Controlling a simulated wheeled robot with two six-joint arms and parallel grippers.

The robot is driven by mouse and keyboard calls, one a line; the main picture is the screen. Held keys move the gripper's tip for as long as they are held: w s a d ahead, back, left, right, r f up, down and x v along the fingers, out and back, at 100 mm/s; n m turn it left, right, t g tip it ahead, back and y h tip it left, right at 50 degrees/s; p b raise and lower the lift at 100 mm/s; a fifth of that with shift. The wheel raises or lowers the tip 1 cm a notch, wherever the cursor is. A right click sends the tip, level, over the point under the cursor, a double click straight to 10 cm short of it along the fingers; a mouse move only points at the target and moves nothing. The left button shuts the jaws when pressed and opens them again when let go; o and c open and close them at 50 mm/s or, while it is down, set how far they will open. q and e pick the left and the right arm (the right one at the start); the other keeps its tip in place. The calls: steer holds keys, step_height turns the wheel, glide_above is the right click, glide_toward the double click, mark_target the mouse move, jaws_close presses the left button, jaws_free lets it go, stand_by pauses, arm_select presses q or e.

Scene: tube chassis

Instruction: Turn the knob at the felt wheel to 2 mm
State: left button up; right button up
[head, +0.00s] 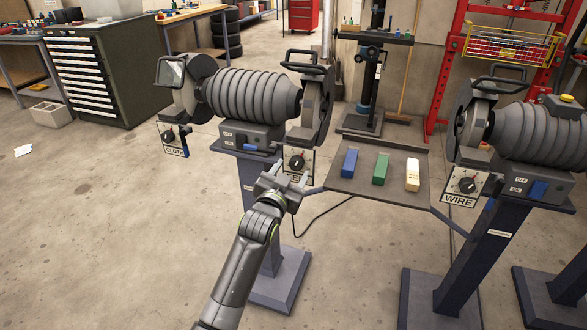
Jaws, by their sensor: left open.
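A dark round knob (297,162) sits on a pale plate under the right-hand wheel (318,105) of the left bench grinder. The plate's label starts with "FE", and the rest is hidden behind my gripper. My left gripper (289,177) is open and empty, just below and in front of this knob, with its fingers pointing up towards the plate. I cannot tell whether the fingers touch the plate. The knob's setting is too small to read. My right gripper is not in view.
A cloth knob (168,134) is left and a wire knob (467,185) right, on a second grinder (540,130). Between the grinders, a dark tray (345,177) holds blue, green and cream bars. Pedestals (470,265) and a cable stand below. The floor at left is mostly clear.

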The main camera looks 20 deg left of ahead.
mark_target(297, 163)
arm_select(q)
steer(key=shift+w, duration=1.15)
steer(key=c, duration=1)
